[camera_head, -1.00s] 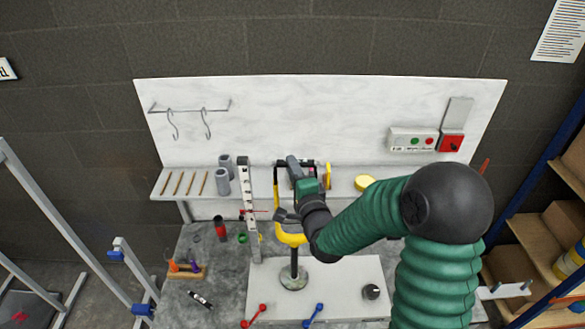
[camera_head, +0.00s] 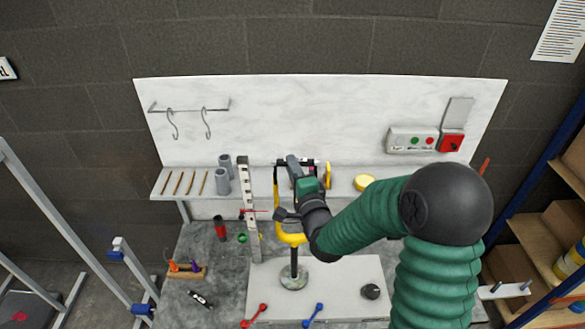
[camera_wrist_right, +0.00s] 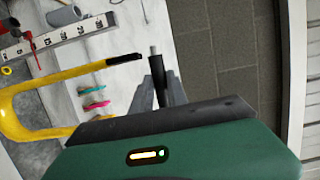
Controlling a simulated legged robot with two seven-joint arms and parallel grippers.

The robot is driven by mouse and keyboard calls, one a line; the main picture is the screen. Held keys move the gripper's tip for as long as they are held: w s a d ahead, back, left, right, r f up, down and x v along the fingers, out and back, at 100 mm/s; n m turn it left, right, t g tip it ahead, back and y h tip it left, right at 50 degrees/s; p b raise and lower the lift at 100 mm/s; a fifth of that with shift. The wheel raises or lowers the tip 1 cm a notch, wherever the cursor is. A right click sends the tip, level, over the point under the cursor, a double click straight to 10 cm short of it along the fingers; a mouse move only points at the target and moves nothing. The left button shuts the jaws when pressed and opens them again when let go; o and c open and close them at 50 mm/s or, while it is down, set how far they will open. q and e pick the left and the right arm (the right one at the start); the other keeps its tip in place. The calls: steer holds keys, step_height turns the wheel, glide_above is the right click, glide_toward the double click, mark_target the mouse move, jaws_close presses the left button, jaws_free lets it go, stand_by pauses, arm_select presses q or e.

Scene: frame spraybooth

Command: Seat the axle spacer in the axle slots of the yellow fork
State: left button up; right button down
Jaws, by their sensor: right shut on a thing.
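The yellow fork (camera_head: 291,239) stands upright on a stand with a round base on the bench, its prongs pointing up. In the right wrist view the fork (camera_wrist_right: 18,103) is a yellow U, and one prong ends in a black tip. My right gripper (camera_wrist_right: 168,95) is shut on the axle spacer (camera_wrist_right: 157,70), a dark cylinder with a thin grey end. The spacer appears close beside the black prong tip; whether they touch I cannot tell. In the head view my right gripper (camera_head: 306,182) is over the fork top and hides the spacer and slots. My left gripper is not in view.
A tall marked white post (camera_head: 250,215) stands just left of the fork. Grey cylinders (camera_head: 222,181) and a yellow disc (camera_head: 364,182) are on the rear shelf. A red-and-black can (camera_head: 220,229) and a tool block (camera_head: 187,271) are at the left.

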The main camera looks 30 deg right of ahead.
steer(key=shift+f+b, duration=1.45)
steer(key=shift+f, duration=0.1)
steer(key=c, duration=1.2)
jaws_free()
